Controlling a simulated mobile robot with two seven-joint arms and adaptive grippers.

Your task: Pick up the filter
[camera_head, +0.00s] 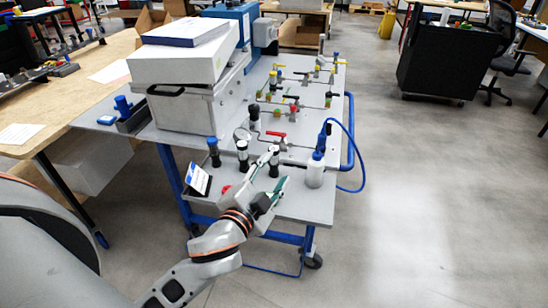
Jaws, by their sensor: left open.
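My left gripper (277,167) reaches in over the near end of the cart's grey top (312,206). It is open, with its two fingers apart. A dark cylinder with a pale band (274,170) shows between or just behind the fingertips; I cannot tell whether they touch it. A similar cylinder (242,156) stands upright to its left, and a blue-topped dark one (214,154) stands further left. I cannot tell for certain which of these is the filter. My right gripper is out of view.
A white squeeze bottle with a blue top (315,172) stands close right of the gripper, with a blue hose looping beside it. A small tilted display (198,180) stands to the left. Valves with coloured handles (277,138) and a grey box (183,106) lie beyond.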

